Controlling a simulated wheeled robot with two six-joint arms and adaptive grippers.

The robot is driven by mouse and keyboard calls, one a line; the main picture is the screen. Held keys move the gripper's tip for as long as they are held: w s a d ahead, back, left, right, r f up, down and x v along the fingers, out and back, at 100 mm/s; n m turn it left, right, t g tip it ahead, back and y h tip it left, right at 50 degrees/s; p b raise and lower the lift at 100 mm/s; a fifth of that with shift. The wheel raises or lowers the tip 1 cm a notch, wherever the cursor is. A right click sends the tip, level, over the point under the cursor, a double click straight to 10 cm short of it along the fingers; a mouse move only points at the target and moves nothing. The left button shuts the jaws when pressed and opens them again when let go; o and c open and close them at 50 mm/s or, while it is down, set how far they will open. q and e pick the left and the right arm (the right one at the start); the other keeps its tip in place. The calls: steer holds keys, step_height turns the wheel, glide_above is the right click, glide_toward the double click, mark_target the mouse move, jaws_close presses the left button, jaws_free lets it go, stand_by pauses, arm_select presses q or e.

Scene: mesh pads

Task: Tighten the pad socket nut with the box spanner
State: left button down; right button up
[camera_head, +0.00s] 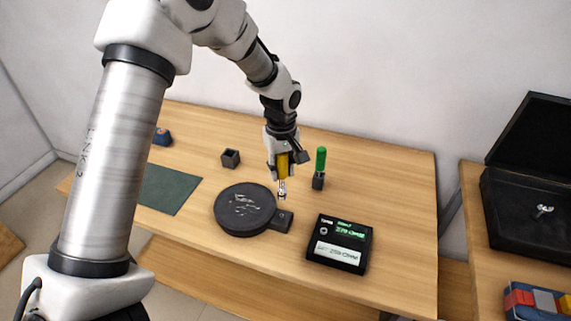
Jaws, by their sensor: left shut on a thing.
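My left gripper (283,152) points down and is shut on the yellow handle of the box spanner (283,167). The spanner hangs roughly upright, its bright metal shaft and socket end downward. The round black pad (230,218) lies on the table with a small dark socket block (284,222) on its right side. The spanner's lower end is just above or behind this block in the picture; I cannot tell whether they touch. The nut is too small to make out. My right gripper is out of view.
A green-handled tool (321,160) stands in a dark holder (318,182). An empty dark holder (230,158) stands behind the pad. A black meter (338,243) with a lit display lies front right. A green mat (168,189) lies left. An open black case (500,225) sits on the right table.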

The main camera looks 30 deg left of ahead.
mark_target(281, 188)
arm_select(q)
steer(key=shift+a, duration=0.15)
steer(key=shift+d+r+p, duration=0.1)
steer(key=shift+d+p, duration=0.15)
steer(key=shift+p, duration=0.1)
steer(key=f+b, duration=0.1)
steer(key=f, duration=0.1)
steer(key=a+f+b, duration=0.1)
steer(key=f, duration=0.1)
steer(key=shift+w, duration=0.1)
steer(key=shift+d+f+b, duration=0.25)
steer(key=shift+f+b, duration=0.25)
steer(key=shift+f, duration=0.4)
step_height(281, 188, down, 2)
steer(key=shift+a+f+b, duration=0.15)
steer(key=shift+f+b, duration=0.05)
steer(key=shift+b, duration=0.3)
steer(key=shift+r, duration=0.15)
steer(key=shift+r+p, duration=0.15)
steer(key=shift+p, duration=0.25)
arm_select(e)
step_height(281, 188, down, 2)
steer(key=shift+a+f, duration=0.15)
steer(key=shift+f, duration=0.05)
